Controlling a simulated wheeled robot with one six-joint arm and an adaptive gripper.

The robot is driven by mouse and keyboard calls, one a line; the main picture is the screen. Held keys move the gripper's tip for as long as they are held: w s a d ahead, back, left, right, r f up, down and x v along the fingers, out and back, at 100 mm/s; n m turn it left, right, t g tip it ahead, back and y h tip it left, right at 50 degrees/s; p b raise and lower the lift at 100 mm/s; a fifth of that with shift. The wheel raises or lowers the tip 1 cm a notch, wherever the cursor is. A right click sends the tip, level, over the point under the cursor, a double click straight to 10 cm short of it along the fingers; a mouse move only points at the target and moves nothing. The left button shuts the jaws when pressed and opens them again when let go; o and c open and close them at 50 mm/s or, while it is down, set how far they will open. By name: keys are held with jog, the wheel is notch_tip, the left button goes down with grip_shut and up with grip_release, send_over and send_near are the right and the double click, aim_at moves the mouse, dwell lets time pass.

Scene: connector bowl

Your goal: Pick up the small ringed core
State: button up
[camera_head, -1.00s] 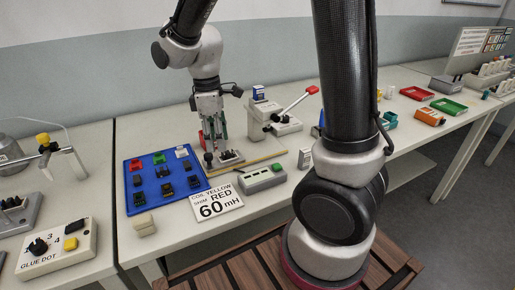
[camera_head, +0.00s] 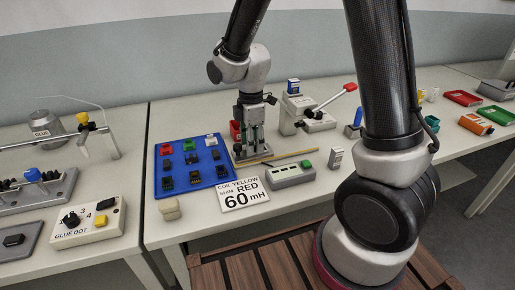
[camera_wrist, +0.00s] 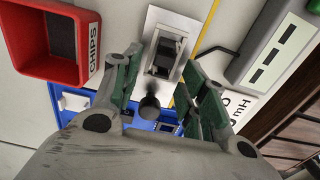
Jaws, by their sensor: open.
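My gripper (camera_head: 249,148) points down over a pale metal fixture (camera_wrist: 163,79) with a dark part (camera_wrist: 165,53) in it. In the wrist view the fingers (camera_wrist: 163,88) are spread apart, with nothing gripped. A dark round knob (camera_wrist: 149,107) shows between them, in line with the fixture. A blue tray (camera_head: 181,183) left of the gripper holds several small dark, red, green and white parts. At this size I cannot tell which part is the small ringed core.
A red bin marked CHIPS (camera_wrist: 88,73) stands close beside the fixture. A grey box with a green button (camera_head: 290,175) and a sign reading 60 mH (camera_head: 245,194) lie in front. A lever press (camera_head: 308,115) stands behind. A yellow strip (camera_head: 283,158) runs along the table.

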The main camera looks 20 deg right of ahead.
jog(key=shift+f, duration=0.15)
grip_shut()
